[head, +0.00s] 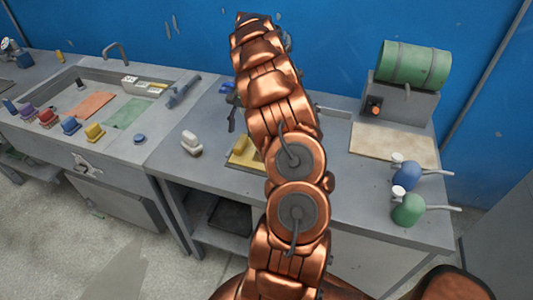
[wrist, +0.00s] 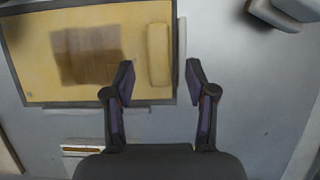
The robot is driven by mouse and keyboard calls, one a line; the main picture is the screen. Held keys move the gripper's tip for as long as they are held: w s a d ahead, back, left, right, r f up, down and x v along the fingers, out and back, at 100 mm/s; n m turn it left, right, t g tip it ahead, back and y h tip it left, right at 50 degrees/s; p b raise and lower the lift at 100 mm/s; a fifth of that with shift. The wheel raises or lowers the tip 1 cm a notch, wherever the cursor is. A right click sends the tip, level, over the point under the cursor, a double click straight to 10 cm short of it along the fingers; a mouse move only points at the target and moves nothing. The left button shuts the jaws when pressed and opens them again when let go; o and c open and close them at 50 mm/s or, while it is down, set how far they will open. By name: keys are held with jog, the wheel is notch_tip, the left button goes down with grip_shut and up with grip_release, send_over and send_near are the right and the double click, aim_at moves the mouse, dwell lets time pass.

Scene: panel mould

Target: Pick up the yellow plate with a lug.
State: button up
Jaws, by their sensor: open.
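The yellow plate (wrist: 35,72) lies flat inside a dark frame on the grey bench, at the upper left of the wrist view. Its raised yellow lug (wrist: 158,55) stands along the right side of the plate, and a brown rectangular patch marks the middle. In the head view the plate (head: 238,162) is partly hidden behind my arm. My gripper (wrist: 160,72) is open and empty. In the wrist view its two fingertips appear left and right of the lug's lower end. Their height above it is hard to tell.
A pale block-like object (head: 191,143) stands left of the plate. At the left, a sink-like basin (head: 62,132) has several coloured pieces along its front. A green drum (head: 414,65) and blue (head: 405,176) and green (head: 408,209) handled vessels stand at the right.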

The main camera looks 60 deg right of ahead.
aim_at(241, 140)
jog(key=shift+p+x, duration=1.1)
jog(key=shift+x, duration=1.55)
jog(key=shift+s+d, duration=0.1)
jog(key=shift+c, duration=0.3)
grip_shut()
